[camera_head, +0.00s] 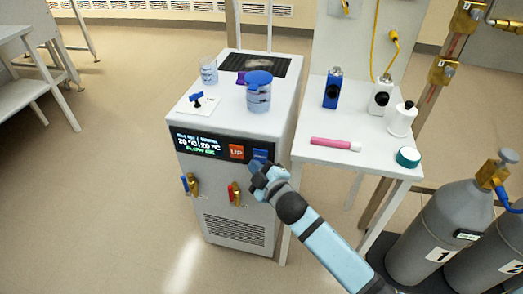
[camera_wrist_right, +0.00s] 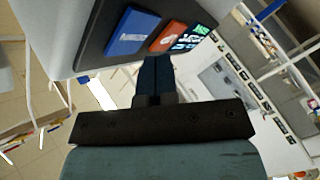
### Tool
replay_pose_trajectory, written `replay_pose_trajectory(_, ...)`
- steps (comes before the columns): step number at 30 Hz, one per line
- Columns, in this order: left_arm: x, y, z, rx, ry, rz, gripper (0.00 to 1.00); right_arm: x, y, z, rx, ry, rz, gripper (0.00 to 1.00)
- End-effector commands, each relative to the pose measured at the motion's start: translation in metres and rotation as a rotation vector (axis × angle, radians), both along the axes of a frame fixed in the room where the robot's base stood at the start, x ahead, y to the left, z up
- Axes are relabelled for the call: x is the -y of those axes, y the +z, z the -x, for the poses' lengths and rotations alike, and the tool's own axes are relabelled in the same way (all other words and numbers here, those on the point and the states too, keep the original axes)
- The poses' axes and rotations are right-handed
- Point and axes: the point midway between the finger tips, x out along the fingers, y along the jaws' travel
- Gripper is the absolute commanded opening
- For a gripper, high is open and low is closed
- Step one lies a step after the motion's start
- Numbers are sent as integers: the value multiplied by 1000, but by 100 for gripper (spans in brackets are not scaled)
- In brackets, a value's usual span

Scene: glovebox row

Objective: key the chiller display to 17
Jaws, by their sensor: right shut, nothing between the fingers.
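The chiller (camera_head: 232,180) is a white box with a dark front panel. Its display (camera_head: 197,143) appears to read 20 °C on both sides, with a green line below; the digits are small. Right of it are an orange UP button (camera_head: 237,152) and a blue button (camera_head: 260,155), partly hidden by my gripper. My right gripper (camera_head: 257,172) is shut and empty, just in front of and below the blue button. In the right wrist view, its fingertips (camera_wrist_right: 156,62) point at the panel below the blue button (camera_wrist_right: 127,32) and the orange button (camera_wrist_right: 167,36); contact cannot be told. My left gripper is not in view.
On the chiller top stand a beaker (camera_head: 209,70) and a blue-lidded container (camera_head: 259,92). Two valves (camera_head: 190,185) (camera_head: 234,193) stick out below the panel. A white table (camera_head: 318,153) with small items stands right; grey gas cylinders (camera_head: 436,235) stand at the lower right.

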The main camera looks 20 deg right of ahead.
Motion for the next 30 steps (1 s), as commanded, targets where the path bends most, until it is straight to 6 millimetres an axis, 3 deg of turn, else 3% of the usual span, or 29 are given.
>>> replay_pose_trajectory(12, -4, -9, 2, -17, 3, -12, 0, 3, -1, -3, -2, -1, -1, 0)
replay_pose_trajectory(30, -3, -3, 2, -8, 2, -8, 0, 3, -1, -3, -2, -1, -1, 0)
